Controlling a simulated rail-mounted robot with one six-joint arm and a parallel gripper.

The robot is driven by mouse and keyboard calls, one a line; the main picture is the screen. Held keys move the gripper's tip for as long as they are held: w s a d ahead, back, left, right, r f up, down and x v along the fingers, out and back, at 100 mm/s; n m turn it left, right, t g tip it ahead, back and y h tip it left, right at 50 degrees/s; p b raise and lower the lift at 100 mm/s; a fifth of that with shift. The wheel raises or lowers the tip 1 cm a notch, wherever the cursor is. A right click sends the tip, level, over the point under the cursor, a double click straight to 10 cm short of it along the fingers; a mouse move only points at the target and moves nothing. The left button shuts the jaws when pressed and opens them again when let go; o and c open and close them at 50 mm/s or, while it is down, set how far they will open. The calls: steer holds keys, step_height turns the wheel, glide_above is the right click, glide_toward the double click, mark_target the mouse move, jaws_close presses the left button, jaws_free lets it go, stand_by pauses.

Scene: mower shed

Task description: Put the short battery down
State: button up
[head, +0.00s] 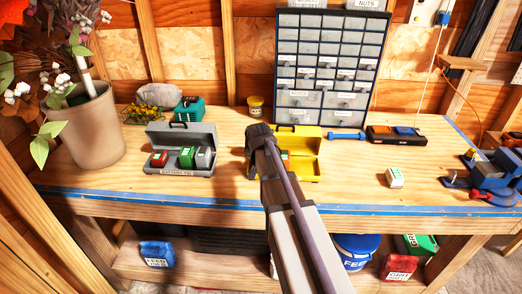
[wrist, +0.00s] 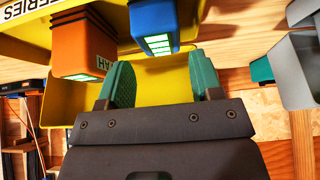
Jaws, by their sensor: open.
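A yellow case (head: 308,142) stands open on the bench, partly hidden behind my arm. In the wrist view the yellow case (wrist: 75,100) holds an orange battery (wrist: 85,45) and a blue battery (wrist: 155,25), both with lit green bars. My gripper (wrist: 161,78) is open, its two teal fingers apart with nothing between them. It is close to the blue battery, which is beyond the fingertips. A white and green block (head: 395,177) stands alone on the bench at the right. I cannot tell which of these is the short battery.
An open grey case (head: 180,169) with red, green and grey blocks stands left of my arm. A drawer cabinet (head: 330,60) stands behind the yellow case. A black tray (head: 397,134) and a blue vise (head: 490,175) are to the right. Bare bench surrounds the white block.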

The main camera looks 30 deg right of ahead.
steer(key=p+v, duration=0.3)
steer(key=v, duration=0.3)
steer(key=s+a+f+n+g+y+b, duration=0.1)
steer(key=s+a+f+n+g, duration=0.1)
steer(key=s+a, duration=0.6)
steer(key=s+a+f+n+g+y+b, duration=0.1)
steer(key=s+a+f+n+g+y, duration=0.1)
steer(key=s+a, duration=0.7)
steer(key=shift+s+f+n+g, duration=0.45)
steer(key=shift+s+n+g, duration=0.45)
steer(key=shift+s+n, duration=0.1)
